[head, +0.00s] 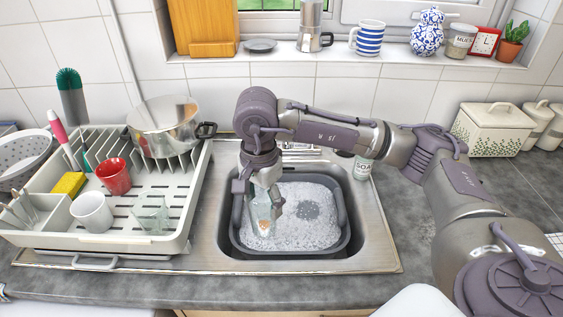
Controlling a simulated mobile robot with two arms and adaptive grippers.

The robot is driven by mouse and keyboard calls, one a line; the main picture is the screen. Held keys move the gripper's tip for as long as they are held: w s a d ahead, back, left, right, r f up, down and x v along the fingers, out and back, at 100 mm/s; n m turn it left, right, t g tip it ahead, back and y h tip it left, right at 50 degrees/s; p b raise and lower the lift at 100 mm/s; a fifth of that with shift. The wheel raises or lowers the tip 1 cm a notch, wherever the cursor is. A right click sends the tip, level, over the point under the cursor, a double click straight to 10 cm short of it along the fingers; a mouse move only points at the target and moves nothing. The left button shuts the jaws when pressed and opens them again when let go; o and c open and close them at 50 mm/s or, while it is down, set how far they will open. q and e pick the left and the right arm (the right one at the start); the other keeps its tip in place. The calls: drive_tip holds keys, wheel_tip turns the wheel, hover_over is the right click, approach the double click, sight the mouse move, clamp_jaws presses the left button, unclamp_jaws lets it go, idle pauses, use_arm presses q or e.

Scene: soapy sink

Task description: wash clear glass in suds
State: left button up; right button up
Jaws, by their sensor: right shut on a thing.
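A grey washing-up bowl (344,237) full of white suds (307,230) sits in the steel sink. My right gripper (266,203) reaches down over the left part of the bowl and is shut on a clear glass (262,224). The glass has a small orange-brown mark on it. It is at the suds, but I cannot tell how deep it is. The gripper fingers cover part of it. My left gripper is not in view.
A dish rack (125,243) on the left holds a red mug (114,177), a white mug (92,211), another clear glass (151,214), a yellow sponge (69,184) and a steel pot (165,126). A soap bottle (363,167) stands behind the bowl at right.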

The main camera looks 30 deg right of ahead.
drive_tip(key=m, duration=0.2)
drive_tip(key=w+d+m+p, duration=0.1)
drive_tip(key=m, duration=0.1)
drive_tip(key=w+m, duration=0.1)
drive_tip(key=m, duration=0.2)
drive_tip(key=shift+d+r, duration=0.2)
drive_tip(key=shift+r, duration=0.15)
use_arm(q)
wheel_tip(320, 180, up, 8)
drive_tip(key=p, duration=0.6)
use_arm(e)
drive_tip(key=w+d+f+m, duration=0.15)
drive_tip(key=d+m, duration=0.35)
drive_tip(key=m, duration=1)
drive_tip(key=w+d+f+m, duration=0.1)
drive_tip(key=w+d+m, duration=0.3)
drive_tip(key=m, duration=1.2)
use_arm(q)
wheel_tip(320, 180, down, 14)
drive_tip(key=b, duration=1.4)
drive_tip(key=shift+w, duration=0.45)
use_arm(e)
drive_tip(key=f, duration=0.6)
drive_tip(key=s+f, duration=0.1)
drive_tip(key=f, duration=1.2)
drive_tip(key=shift+s+d+f, duration=0.2)
drive_tip(key=shift+d+f, duration=0.1)
